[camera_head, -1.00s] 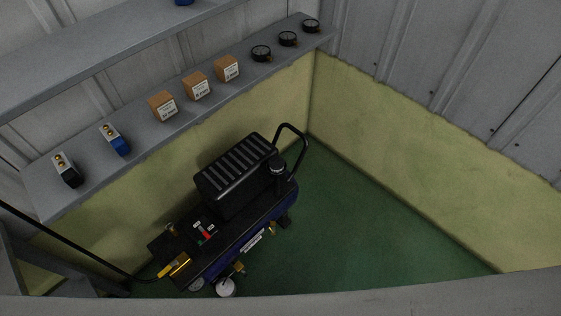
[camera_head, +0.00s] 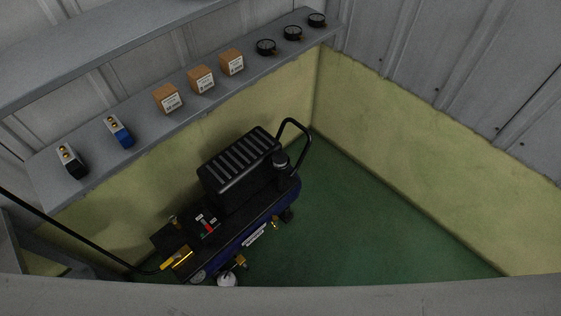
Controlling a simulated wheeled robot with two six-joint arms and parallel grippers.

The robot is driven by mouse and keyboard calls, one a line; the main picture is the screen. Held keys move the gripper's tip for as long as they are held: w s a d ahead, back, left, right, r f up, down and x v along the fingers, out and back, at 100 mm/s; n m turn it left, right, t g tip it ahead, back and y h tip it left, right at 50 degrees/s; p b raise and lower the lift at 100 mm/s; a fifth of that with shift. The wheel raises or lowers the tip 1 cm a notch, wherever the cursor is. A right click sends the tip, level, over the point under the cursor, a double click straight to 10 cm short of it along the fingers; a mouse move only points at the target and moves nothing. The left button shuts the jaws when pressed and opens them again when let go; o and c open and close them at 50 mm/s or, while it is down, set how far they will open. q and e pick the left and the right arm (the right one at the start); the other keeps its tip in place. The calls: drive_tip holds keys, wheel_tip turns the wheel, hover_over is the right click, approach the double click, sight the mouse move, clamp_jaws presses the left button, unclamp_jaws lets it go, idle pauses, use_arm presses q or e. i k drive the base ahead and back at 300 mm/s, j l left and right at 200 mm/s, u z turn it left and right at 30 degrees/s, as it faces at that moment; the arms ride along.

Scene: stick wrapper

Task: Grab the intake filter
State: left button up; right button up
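A black and dark blue air compressor (camera_head: 226,217) stands on the green floor, with a ribbed black cover (camera_head: 240,165) and a looped black handle (camera_head: 307,150). A small black round canister (camera_head: 281,162) sits on top of the compressor, beside the cover and near the handle. It looks like the intake filter, but I cannot be sure. Neither of my grippers is in view.
A grey shelf (camera_head: 60,195) along the wall holds two small switch-like blocks, three cardboard boxes (camera_head: 201,79) and three gauges (camera_head: 292,33). A black line runs to a yellow fitting (camera_head: 177,258) on the compressor. Green floor (camera_head: 360,225) is clear to the right.

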sight(279, 158)
drive_tip(key=l, duration=0.4)
drive_tip(key=i+l+z, duration=0.1)
drive_tip(key=l, duration=0.25)
drive_tip(key=i+l, duration=0.15)
drive_tip(key=l, duration=0.65)
drive_tip(key=i+z, duration=0.05)
